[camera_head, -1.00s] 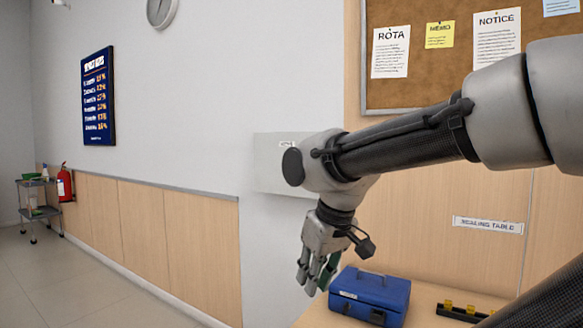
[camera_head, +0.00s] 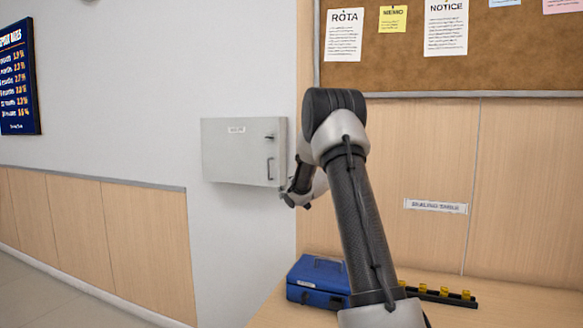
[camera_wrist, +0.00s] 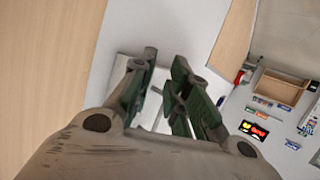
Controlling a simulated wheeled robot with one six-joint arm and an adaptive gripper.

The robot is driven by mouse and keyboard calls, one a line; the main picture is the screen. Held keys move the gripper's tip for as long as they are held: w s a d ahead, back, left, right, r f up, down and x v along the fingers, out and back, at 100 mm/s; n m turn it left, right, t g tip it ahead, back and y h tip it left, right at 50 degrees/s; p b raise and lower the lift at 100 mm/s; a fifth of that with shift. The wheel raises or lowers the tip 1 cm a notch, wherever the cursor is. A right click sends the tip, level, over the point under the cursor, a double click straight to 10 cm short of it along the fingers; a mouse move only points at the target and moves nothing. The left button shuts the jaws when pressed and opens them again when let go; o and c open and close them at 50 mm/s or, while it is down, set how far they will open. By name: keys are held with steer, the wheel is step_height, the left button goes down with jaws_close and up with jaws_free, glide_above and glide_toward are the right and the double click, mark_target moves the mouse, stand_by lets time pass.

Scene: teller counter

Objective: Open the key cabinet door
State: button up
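The key cabinet (camera_head: 238,152) is a light grey box on the white wall, left of my arm in the head view. Its door looks closed. A vertical bar handle (camera_head: 270,169) is near the door's right edge, with a small lock above it. My gripper (camera_head: 291,196) is just right of the handle, partly hidden behind my arm. In the wrist view my gripper (camera_wrist: 164,72) is open, its two green-padded fingers apart. The cabinet's pale face (camera_wrist: 154,108) shows between and behind them. I cannot tell whether a finger touches the handle.
A blue cash box (camera_head: 318,281) and a black holder with yellow pieces (camera_head: 440,295) are on the wooden counter below my arm. A cork notice board (camera_head: 440,68) is on the wood panelling at right.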

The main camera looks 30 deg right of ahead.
step_height(320, 180, up, 9)
steer(key=w+a+n+t+y, duration=0.1)
steer(key=w+a+t+y, duration=0.1)
steer(key=t, duration=0.2)
steer(key=w, duration=0.5)
steer(key=w+a, duration=0.1)
steer(key=w, duration=0.1)
steer(key=shift+w+r, duration=0.25)
jaws_close()
